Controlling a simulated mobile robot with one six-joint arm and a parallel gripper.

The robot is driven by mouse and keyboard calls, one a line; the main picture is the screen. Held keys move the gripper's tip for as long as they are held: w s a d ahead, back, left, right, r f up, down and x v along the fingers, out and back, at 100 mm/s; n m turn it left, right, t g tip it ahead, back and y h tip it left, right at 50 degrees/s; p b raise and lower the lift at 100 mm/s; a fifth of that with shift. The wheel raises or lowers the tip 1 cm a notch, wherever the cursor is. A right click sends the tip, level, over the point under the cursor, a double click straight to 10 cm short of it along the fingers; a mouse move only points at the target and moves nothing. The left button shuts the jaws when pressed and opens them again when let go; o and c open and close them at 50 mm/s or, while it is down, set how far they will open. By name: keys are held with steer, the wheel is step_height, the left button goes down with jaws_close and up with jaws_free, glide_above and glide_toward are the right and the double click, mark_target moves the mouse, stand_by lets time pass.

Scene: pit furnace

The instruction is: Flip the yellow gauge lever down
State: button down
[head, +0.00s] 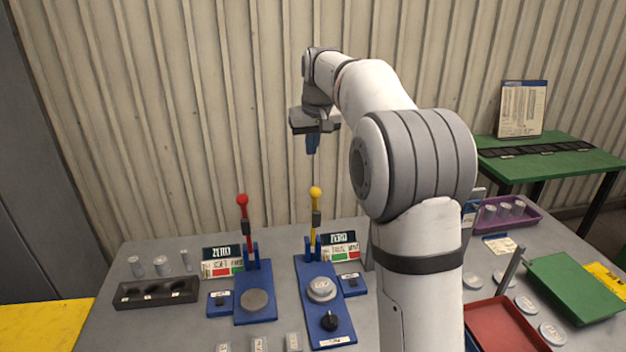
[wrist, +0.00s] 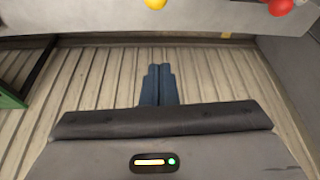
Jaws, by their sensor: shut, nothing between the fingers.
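The yellow gauge lever (head: 314,218) stands upright with its yellow knob at the top, on a blue gauge base (head: 318,288) on the grey table. A silver disc (head: 321,289) rests on that base. The yellow knob (wrist: 156,3) also shows at the top edge of the wrist view. My gripper (head: 312,150) is above the yellow lever, apart from it, with its blue fingers pointing down. In the wrist view my gripper's fingers (wrist: 158,72) are together with nothing between them.
A similar gauge with a red lever (head: 245,225), also upright, stands just left. A black block with holes (head: 156,292) is at the table's left. A red tray (head: 505,325), a green board (head: 570,288) and a purple tray (head: 507,218) are to the right. The corrugated wall is behind.

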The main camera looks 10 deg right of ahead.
steer(key=shift+f, duration=0.1)
step_height(320, 180, down, 9)
steer(key=p, duration=0.1)
steer(key=shift+s+f+p, duration=0.15)
steer(key=shift+s+p, duration=0.15)
steer(key=shift+p, duration=0.05)
stand_by(0.4)
